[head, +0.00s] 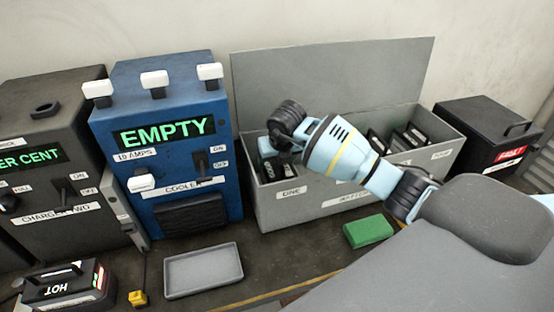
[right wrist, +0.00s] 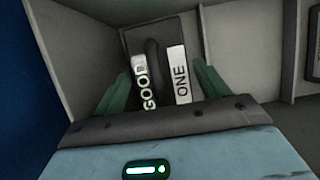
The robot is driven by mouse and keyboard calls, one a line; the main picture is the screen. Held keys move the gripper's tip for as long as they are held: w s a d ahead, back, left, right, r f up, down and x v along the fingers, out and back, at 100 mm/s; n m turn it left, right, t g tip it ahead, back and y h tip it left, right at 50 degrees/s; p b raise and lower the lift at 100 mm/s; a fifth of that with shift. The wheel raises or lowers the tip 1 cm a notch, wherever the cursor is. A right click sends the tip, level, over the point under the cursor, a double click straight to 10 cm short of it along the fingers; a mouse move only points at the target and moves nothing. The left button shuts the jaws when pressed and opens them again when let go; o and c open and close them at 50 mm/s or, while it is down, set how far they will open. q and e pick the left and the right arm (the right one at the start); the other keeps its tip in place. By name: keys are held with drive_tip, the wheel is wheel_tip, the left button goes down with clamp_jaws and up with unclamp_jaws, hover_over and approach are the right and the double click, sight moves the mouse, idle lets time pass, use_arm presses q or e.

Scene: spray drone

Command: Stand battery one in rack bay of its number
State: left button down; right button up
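Battery one (right wrist: 155,60) is a black block with a dark handle between a GOOD label and a ONE label. In the right wrist view it stands inside a grey-walled bay, slightly turned in the picture. My right gripper (right wrist: 160,85) has its green fingers spread wide on either side of the battery, clear of the handle. My left gripper is not in view.
Several dark batteries (head: 405,140) stand in the rack's right bays. A blue cooler (head: 165,130) reads EMPTY. A black HOT battery (head: 65,285), grey tray (head: 203,270) and green block (head: 368,231) lie in front. A black FAULT box (head: 490,135) stands at right.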

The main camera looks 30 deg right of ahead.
drive_tip(key=shift+o, duration=1)
drive_tip(key=v, duration=1.1)
drive_tip(key=shift+s+a+r, duration=0.1)
drive_tip(key=shift+s+r, duration=0.2)
drive_tip(key=shift+r, duration=0.25)
drive_tip(key=shift+f, duration=0.1)
